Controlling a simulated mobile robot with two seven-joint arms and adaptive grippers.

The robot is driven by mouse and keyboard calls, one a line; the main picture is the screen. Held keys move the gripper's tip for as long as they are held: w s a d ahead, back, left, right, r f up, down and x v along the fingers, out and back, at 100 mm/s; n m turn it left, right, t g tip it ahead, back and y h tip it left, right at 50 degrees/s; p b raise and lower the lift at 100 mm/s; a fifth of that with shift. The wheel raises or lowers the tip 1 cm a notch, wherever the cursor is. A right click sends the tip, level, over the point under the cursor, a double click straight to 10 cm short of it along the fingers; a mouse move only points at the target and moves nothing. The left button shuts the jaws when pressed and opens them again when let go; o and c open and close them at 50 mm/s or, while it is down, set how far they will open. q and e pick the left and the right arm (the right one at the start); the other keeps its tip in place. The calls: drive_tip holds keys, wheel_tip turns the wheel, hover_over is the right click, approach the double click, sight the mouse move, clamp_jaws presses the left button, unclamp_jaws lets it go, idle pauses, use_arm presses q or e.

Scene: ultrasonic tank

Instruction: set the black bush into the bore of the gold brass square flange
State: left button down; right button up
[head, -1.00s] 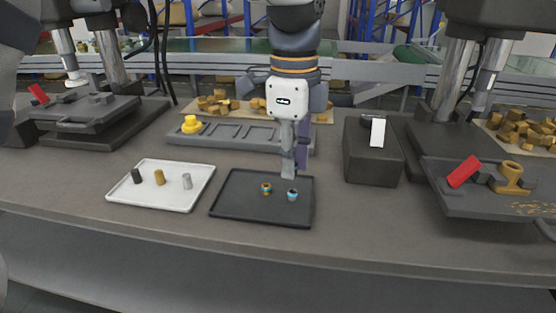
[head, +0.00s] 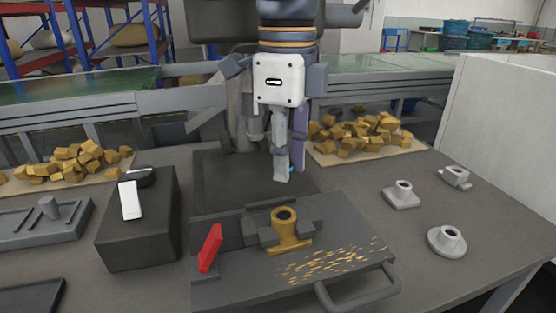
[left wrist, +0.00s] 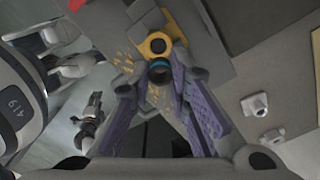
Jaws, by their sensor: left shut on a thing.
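The gold brass square flange (head: 286,226) is clamped upright in a grey vise in the middle of the head view, its round bore facing up. It also shows in the left wrist view (left wrist: 155,43), just beyond my fingertips. My left gripper (head: 287,174) is above and slightly behind the flange, pointing down. In the left wrist view (left wrist: 158,80) its purple-padded fingers are shut on the black bush (left wrist: 159,70), which has a blue band. The bush is apart from the flange in the head view, where the fingers mostly hide it. My right gripper is not in view.
The vise has a red lever (head: 210,248) and a front handle (head: 358,292), with gold chips on its plate. Grey flanges (head: 447,240) stand on the right of the table. A dark box (head: 138,230) stands at the left.

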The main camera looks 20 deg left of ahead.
use_arm(q)
drive_tip(key=shift+d, duration=0.15)
hover_over(284, 217)
wheel_tip(284, 217, down, 5)
drive_tip(key=shift+r, duration=0.15)
drive_tip(key=shift+f, duration=0.75)
drive_tip(key=shift+f, duration=0.4)
idle(1.2)
drive_tip(key=c, duration=1)
unclamp_jaws()
drive_tip(key=shift+o, duration=0.2)
drive_tip(key=shift+r, duration=3.5)
